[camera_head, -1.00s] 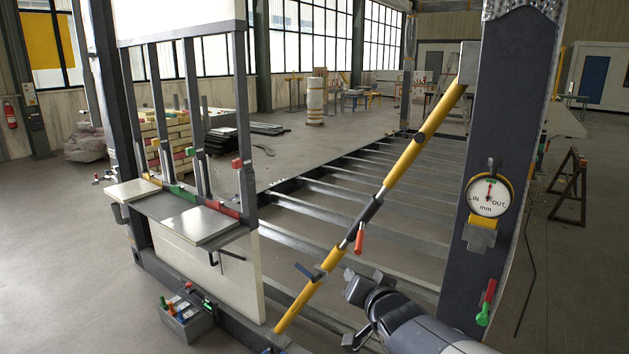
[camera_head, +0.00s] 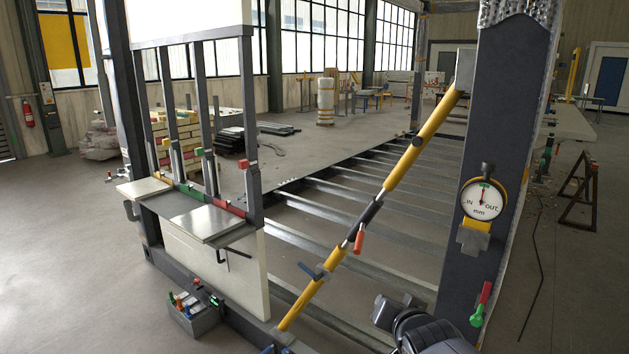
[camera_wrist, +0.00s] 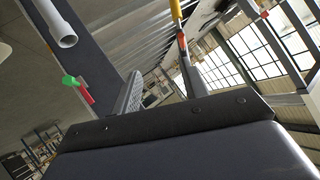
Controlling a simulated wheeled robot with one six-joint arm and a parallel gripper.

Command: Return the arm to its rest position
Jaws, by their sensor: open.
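My gripper (camera_head: 398,309) is at the bottom of the head view, right of the lower end of the yellow brace and left of the dark post. Its jaws are apart with nothing between them. In the wrist view my gripper (camera_wrist: 160,90) shows two dark fingers standing apart, with the frame and windows tilted beyond them. Part of my arm (camera_head: 435,335) shows at the bottom edge of the head view; the rest is out of the picture.
The yellow brace (camera_head: 408,158) slants up to the dark post (camera_head: 508,120), which carries a dial gauge (camera_head: 484,199) and a red-green handle (camera_head: 481,304). A panel with a shelf (camera_head: 212,222) stands left. A grey toolbox (camera_head: 195,314) is on the floor. Open floor lies far left.

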